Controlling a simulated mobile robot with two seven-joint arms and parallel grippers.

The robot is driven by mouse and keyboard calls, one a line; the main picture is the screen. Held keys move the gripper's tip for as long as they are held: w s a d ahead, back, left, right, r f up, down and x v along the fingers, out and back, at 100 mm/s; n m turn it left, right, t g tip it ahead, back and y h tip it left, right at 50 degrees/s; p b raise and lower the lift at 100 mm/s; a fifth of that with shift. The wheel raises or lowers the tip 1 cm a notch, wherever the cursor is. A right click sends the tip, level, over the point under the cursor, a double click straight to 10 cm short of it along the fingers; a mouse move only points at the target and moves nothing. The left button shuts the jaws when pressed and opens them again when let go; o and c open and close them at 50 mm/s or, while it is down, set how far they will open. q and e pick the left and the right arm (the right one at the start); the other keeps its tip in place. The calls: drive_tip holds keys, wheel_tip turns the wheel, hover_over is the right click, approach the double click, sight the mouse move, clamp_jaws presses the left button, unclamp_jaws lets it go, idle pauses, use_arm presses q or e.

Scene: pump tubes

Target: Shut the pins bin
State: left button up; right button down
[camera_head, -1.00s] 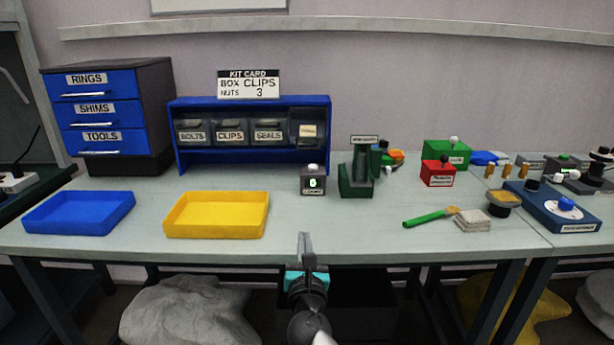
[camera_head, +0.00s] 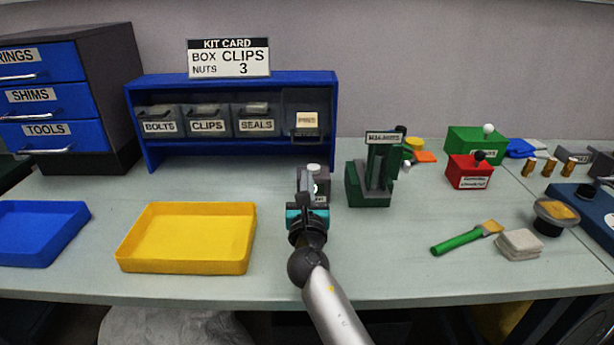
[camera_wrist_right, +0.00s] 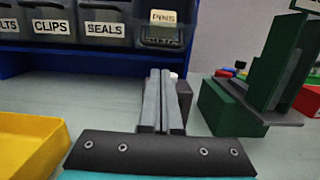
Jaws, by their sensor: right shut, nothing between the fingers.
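The pins bin (camera_head: 306,104) is the rightmost bin in the blue rack (camera_head: 237,80). Its front looks tipped forward and down, unlike its neighbours, with its label above its handle. In the right wrist view the pins bin (camera_wrist_right: 161,36) shows at the top, its label reading PINS. My right gripper (camera_head: 308,190) is shut and empty. It is over the table in front of the rack, apart from the bin and below it. In the right wrist view its closed fingers (camera_wrist_right: 162,78) point toward the rack. My left gripper is not in view.
A small grey box with a white button (camera_head: 314,169) stands just behind my gripper, partly hidden. A dark green stand (camera_head: 356,186) is to its right. A yellow tray (camera_head: 187,267) lies at left. The bolts, clips and seals bins (camera_head: 257,110) sit upright beside the pins bin.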

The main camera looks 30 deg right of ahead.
drive_tip(key=x, duration=0.4)
drive_tip(key=shift+w+d+b, duration=0.15)
drive_tip(key=shift+w+b, duration=0.1)
drive_tip(key=shift+b, duration=0.15)
drive_tip(key=x, duration=0.2)
drive_tip(key=shift+w+d+b, duration=0.15)
drive_tip(key=shift+w+b, duration=0.2)
drive_tip(key=shift+w+d+r, duration=0.15)
drive_tip(key=shift+w, duration=0.1)
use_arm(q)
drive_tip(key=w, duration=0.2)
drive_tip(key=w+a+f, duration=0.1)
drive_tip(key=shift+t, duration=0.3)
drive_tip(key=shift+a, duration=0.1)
